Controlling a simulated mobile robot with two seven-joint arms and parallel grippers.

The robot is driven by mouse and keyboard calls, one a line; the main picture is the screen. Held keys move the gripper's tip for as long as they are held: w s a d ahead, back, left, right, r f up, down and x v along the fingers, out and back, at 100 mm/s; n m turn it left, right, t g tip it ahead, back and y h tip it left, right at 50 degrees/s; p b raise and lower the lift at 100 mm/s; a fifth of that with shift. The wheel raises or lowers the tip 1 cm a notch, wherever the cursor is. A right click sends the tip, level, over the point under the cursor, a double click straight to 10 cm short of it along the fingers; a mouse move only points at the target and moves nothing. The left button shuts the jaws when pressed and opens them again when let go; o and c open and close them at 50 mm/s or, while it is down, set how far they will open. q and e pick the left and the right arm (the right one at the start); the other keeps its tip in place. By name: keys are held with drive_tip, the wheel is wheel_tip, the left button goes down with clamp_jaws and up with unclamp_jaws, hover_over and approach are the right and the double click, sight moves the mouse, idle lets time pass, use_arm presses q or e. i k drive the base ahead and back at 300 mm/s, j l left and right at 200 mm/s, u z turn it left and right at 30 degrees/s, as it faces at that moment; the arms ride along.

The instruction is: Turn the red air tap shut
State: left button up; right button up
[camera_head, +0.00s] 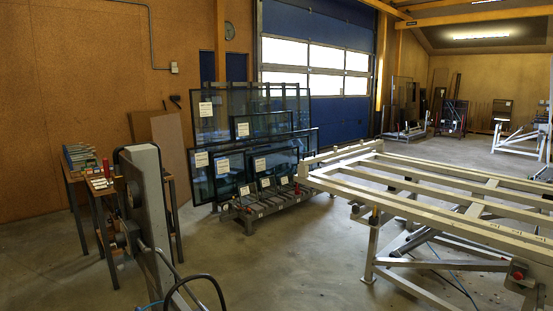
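A small red part (518,274) sits on a dark fitting low on the near right leg of the pale tilting frame (440,202), at the right of the head view. It may be the red air tap. It is too small to tell its handle's angle, or whether it is open or shut. Neither of my grippers shows in this view.
A grey post (146,190) with dark hoses (195,279) stands at the near left, in front of a work table (72,181). Glass panes (268,127) lean on a rack behind. Bare concrete floor (300,250) lies between post and frame. Thin hose (456,282) runs beneath the frame.

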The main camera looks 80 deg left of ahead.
sight(105, 161)
drive_tip(key=k+u, duration=0.15)
drive_tip(key=u, duration=3.45)
drive_tip(key=i+j+z, duration=0.1)
drive_tip(key=j, duration=0.35)
drive_tip(key=i+j+z, duration=0.1)
drive_tip(key=j, duration=0.35)
drive_tip(key=i+j+z, duration=0.1)
drive_tip(key=j, duration=0.4)
drive_tip(key=i+j+z, duration=0.1)
drive_tip(key=j, duration=0.4)
drive_tip(key=i+j+z, duration=0.1)
drive_tip(key=j, duration=0.4)
drive_tip(key=i, duration=0.1)
